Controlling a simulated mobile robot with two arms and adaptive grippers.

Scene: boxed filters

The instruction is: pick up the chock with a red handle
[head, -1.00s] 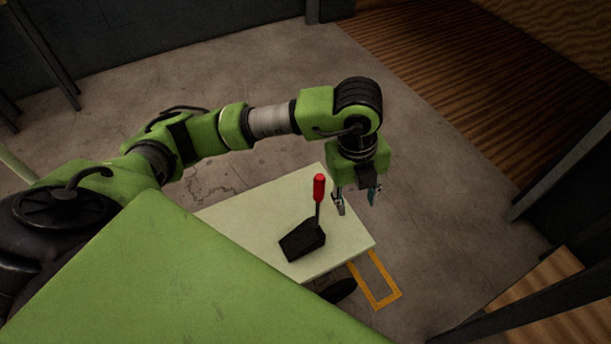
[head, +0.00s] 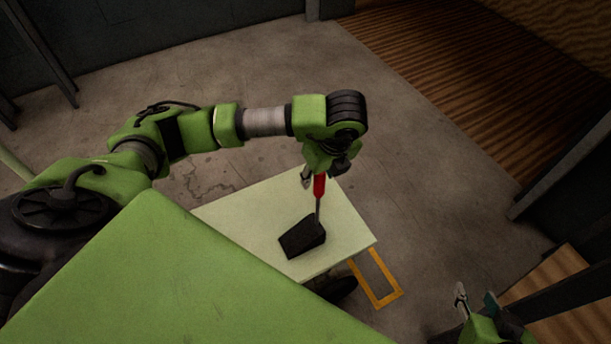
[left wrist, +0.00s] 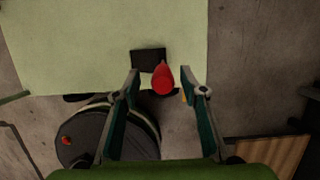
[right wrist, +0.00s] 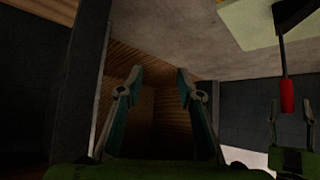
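The chock is a black wedge (head: 303,237) with a thin rod and a red handle (head: 319,186) standing up from it. It rests on a pale platform (head: 235,213). My left gripper (head: 319,174) is open at the top of the handle. In the left wrist view the handle (left wrist: 163,78) shows between the two spread fingertips (left wrist: 161,82). The right wrist view also shows the handle (right wrist: 287,97), its end between the left fingers, with no clear contact. My right gripper (head: 476,299) is open and empty at the lower right, away from the chock.
A yellow frame (head: 378,299) sticks out beside the platform's right corner, with a dark wheel (head: 340,288) beneath. Dark posts (head: 560,180) and a ribbed wooden surface (head: 450,70) stand to the right. The concrete floor (head: 430,190) around the platform is clear.

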